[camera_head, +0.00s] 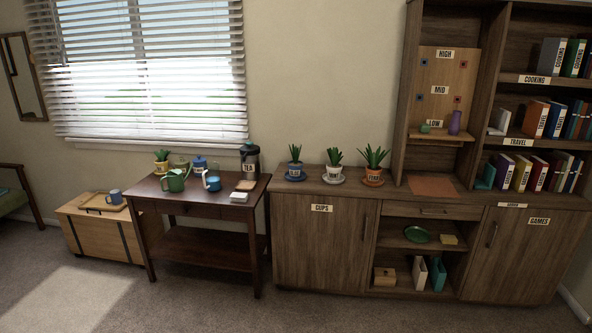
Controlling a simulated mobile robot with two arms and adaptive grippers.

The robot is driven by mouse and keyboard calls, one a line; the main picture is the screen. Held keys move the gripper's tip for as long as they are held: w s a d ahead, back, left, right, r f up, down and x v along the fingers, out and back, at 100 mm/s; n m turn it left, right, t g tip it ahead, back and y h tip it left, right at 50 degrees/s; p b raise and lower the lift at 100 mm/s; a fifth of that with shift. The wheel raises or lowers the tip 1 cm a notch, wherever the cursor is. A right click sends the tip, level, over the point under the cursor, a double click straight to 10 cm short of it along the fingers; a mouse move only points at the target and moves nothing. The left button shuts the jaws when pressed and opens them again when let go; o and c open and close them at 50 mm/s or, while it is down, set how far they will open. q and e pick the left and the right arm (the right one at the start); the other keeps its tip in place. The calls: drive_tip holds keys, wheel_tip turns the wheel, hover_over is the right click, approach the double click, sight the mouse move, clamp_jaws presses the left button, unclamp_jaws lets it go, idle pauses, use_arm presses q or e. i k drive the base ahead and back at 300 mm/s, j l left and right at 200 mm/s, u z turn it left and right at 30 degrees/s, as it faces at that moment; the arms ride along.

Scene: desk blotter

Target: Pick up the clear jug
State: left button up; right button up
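On the dark wooden side table (225,210), a see-through, greenish vessel (182,164) stands behind a green jug (174,181). It may be the clear jug, but it is small and partly hidden, so I cannot be sure. A blue jug or pot (212,182) stands to the right of the green one. A blue lidded pot (199,164) is behind them. Neither of my grippers is in view.
A dark bin (250,162), potted plant (161,160) and small stack (246,185) share the table. A wooden chest (90,232) with a tray (103,202) and mug stands left. A cabinet (320,240) with several potted plants stands right. The carpet (200,305) in front is clear.

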sight(212, 173)
drive_tip(key=i, duration=2)
